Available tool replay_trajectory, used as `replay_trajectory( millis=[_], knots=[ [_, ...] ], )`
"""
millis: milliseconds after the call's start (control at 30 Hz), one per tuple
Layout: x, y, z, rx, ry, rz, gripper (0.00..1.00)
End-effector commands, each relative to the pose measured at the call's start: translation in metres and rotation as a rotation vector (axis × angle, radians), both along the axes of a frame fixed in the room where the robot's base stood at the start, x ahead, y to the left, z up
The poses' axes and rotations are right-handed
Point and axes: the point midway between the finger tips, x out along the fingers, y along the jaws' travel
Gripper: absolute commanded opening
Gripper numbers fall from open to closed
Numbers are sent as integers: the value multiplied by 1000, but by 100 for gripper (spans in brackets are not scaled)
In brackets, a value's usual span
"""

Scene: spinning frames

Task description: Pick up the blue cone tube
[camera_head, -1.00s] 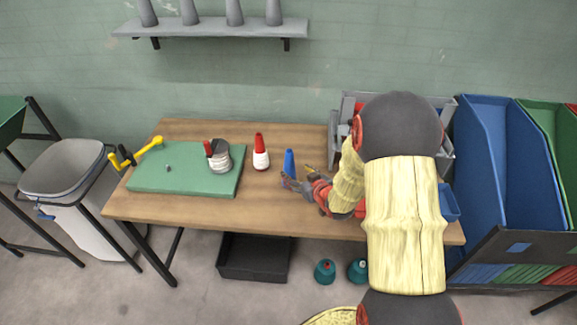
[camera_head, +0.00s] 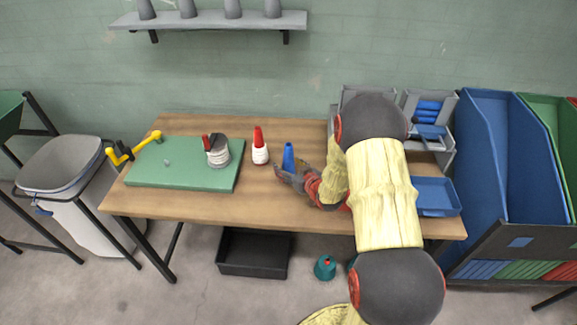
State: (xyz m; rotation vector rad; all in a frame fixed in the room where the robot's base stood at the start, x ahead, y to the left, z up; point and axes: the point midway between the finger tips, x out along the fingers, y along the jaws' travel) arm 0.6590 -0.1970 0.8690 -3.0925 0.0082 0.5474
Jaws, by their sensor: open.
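The blue cone tube (camera_head: 288,157) stands upright on the wooden table, a little right of the middle. My gripper (camera_head: 281,171) reaches in from the right, low over the table at the tube. Its fingers are open and overlap the lower part of the tube in this view. The base of the tube is hidden behind the fingers. I cannot tell whether the fingers touch it.
A red-topped cone with white yarn (camera_head: 260,155) stands just left of the tube. A green board (camera_head: 180,178) with a winder lies further left. A blue tray (camera_head: 436,197) and grey bins (camera_head: 410,100) are right. The front middle of the table (camera_head: 200,207) is clear.

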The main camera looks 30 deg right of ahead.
Motion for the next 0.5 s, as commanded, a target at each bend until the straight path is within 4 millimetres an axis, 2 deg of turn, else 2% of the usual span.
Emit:
replay_trajectory(
  millis=[167,500],
  knots=[
    [0,0,1,0,0,0,60],
    [0,0,1,0,0,0,42]
  ],
)
